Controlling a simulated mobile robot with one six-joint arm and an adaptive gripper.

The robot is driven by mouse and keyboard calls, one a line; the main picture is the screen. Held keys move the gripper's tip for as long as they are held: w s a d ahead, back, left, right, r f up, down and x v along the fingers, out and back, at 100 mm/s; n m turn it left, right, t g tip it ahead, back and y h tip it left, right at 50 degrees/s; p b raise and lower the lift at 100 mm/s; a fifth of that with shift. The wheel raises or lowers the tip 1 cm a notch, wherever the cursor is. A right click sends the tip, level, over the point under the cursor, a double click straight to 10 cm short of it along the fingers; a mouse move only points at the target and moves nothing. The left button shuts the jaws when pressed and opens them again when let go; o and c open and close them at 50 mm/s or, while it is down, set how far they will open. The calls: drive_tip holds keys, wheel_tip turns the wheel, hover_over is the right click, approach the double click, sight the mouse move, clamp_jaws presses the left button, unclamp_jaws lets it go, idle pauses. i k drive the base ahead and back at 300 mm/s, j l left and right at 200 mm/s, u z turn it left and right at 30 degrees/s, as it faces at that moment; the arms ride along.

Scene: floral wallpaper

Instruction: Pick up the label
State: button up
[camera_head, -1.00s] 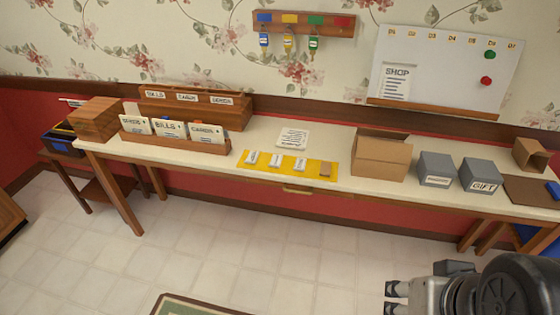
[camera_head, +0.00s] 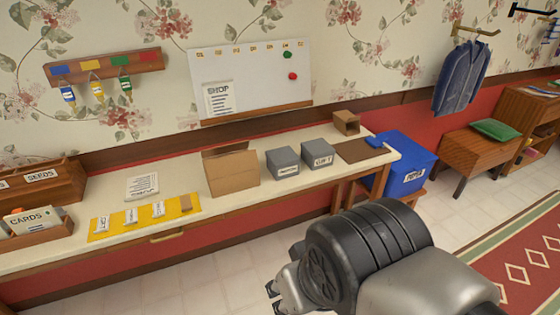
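Three small white labels with dark print lie in a row on a yellow mat (camera_head: 146,223) on the long table: a left one (camera_head: 103,223), a middle one (camera_head: 131,215) and a right one (camera_head: 158,209). I cannot tell which one the task means. A small brown block (camera_head: 186,203) lies at the mat's right end. My gripper (camera_head: 273,298) is at the bottom of the view, in front of the table and well away from the labels. Its two dark fingers stand apart, with nothing seen between them.
The table (camera_head: 225,215) also holds a printed sheet (camera_head: 142,186), an open cardboard box (camera_head: 233,174), two grey boxes (camera_head: 283,162) (camera_head: 318,154) and card holders at left. A blue bin (camera_head: 407,165) stands past its right end. The tiled floor in front is clear.

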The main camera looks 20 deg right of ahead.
sight(131, 215)
drive_tip(key=i+j, duration=0.75)
drive_tip(key=i, duration=0.2)
drive_tip(key=i+j, duration=0.4)
drive_tip(key=i+u, duration=0.05)
drive_tip(key=i, duration=0.05)
